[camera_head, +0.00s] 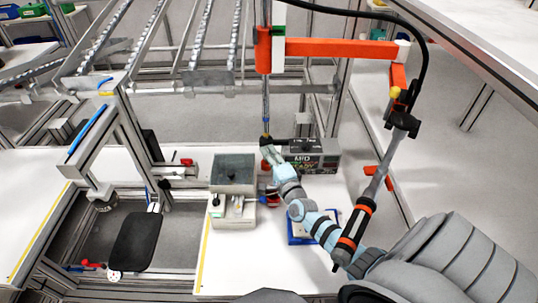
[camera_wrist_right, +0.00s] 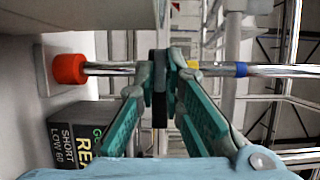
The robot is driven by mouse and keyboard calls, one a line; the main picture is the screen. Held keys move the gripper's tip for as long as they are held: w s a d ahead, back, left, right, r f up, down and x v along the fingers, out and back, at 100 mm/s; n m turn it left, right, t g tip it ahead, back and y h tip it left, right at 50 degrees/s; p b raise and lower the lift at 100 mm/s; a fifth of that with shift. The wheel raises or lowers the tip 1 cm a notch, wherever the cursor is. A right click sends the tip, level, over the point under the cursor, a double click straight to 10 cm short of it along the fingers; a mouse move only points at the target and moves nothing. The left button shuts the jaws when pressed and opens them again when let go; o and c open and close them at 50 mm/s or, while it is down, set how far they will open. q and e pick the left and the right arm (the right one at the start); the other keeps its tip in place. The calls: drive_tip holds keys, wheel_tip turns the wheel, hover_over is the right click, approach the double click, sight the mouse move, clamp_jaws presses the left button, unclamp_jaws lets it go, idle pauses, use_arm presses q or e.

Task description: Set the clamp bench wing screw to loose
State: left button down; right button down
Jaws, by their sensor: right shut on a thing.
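A metal rod (camera_head: 266,105) hangs upright from an orange arm over the bench. A black piece sits near its lower end, and I take it for the wing screw. In the right wrist view the rod (camera_wrist_right: 115,69) lies sideways with a red-orange end (camera_wrist_right: 69,69). My right gripper (camera_head: 268,145) is at the rod's lower part. Its green fingers (camera_wrist_right: 163,78) are closed on the black piece (camera_wrist_right: 160,95) on the rod. The piece is partly hidden by the fingers, so its wing setting cannot be read. My left gripper is not in view.
A dark lettered box (camera_head: 318,155) stands right behind the gripper. A grey clamp-like device (camera_head: 233,178) stands to its left. A blue-edged tray (camera_head: 298,230) lies under my right arm. The orange arm (camera_head: 335,48) and an angled tool (camera_head: 375,185) are to the right.

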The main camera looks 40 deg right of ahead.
drive_tip(key=shift+a+f+m+t+h+b, duration=0.1)
drive_tip(key=shift+m+t+h+b, duration=0.25)
drive_tip(key=shift+m+b, duration=1.15)
drive_tip(key=shift+d+f+m+t+h+b, duration=0.15)
drive_tip(key=shift+m+t+h+b, duration=0.2)
drive_tip(key=shift+m+b, duration=1.1)
drive_tip(key=shift+a+f+m+t+h+b, duration=0.15)
drive_tip(key=shift+m+t+h+b, duration=0.4)
drive_tip(key=shift+b, duration=1.65)
drive_tip(key=shift+r+g, duration=0.1)
drive_tip(key=shift+g, duration=0.15)
drive_tip(key=c, duration=1.7)
unclamp_jaws()
